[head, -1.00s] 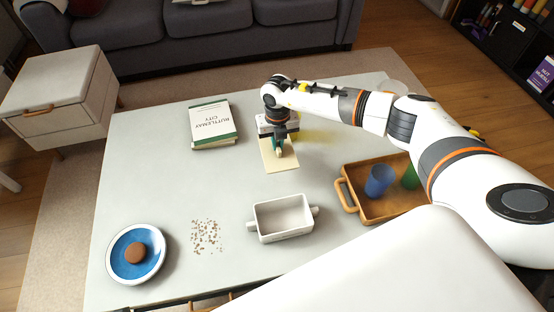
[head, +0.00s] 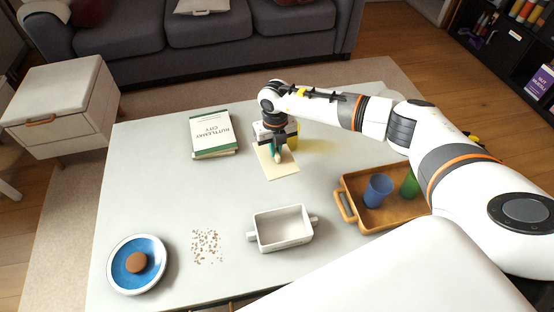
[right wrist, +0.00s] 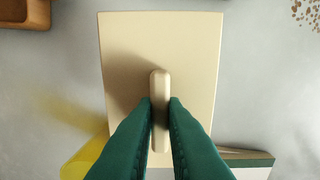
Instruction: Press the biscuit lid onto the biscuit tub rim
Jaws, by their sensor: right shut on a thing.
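The biscuit lid (head: 276,168) is a flat cream rectangle with a raised bar handle. My right gripper (head: 277,153) is shut on that handle from above. In the right wrist view the lid (right wrist: 125,60) lies square under the green fingers (right wrist: 160,115), which pinch the near half of the handle. I cannot tell whether the lid touches the table. The biscuit tub appears to be the white, open, empty rectangular tub (head: 284,241) with two side handles. It stands upright on the table, nearer to me than the lid and apart from it. My left gripper is not in view.
A wooden tray (head: 352,186) with a blue cup (head: 377,190) and a green cup (head: 409,184) is right of the tub. Books (head: 213,134) lie back left. A yellow object (head: 292,138) is partly hidden behind my gripper. Crumbs (head: 206,246) and a blue plate (head: 120,270) are left.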

